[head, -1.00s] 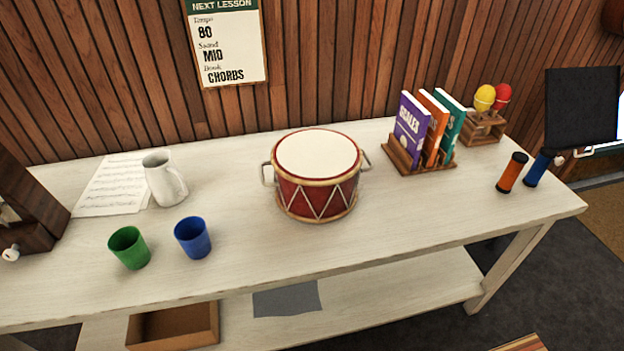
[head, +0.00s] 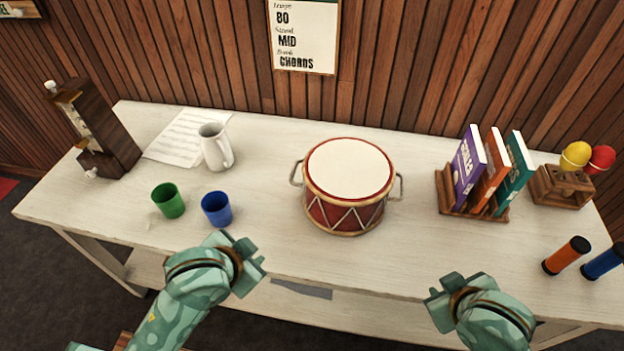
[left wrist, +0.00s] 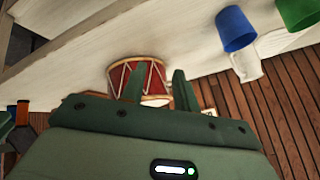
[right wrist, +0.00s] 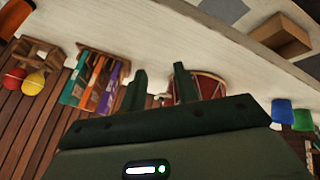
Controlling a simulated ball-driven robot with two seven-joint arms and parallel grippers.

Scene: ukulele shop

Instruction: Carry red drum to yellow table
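The red drum (head: 345,212) stands upright on a whitish wooden table (head: 270,255). It has a cream top, white zigzag cords and a metal handle on its left and right sides. My left gripper (head: 248,264) is at the table's front edge, left of the drum and apart from it. My right gripper (head: 448,294) is at the front edge, right of the drum and also apart. In the left wrist view the fingers (left wrist: 158,90) are spread and empty, as are those in the right wrist view (right wrist: 160,86). I see no yellow table.
Left of the drum are a blue cup (head: 216,209), a green cup (head: 168,201), a white pitcher (head: 214,148), sheet music (head: 183,138) and a metronome (head: 95,130). Right are a book rack (head: 458,200), maracas in a holder (head: 562,188) and orange (head: 566,256) and blue cylinders.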

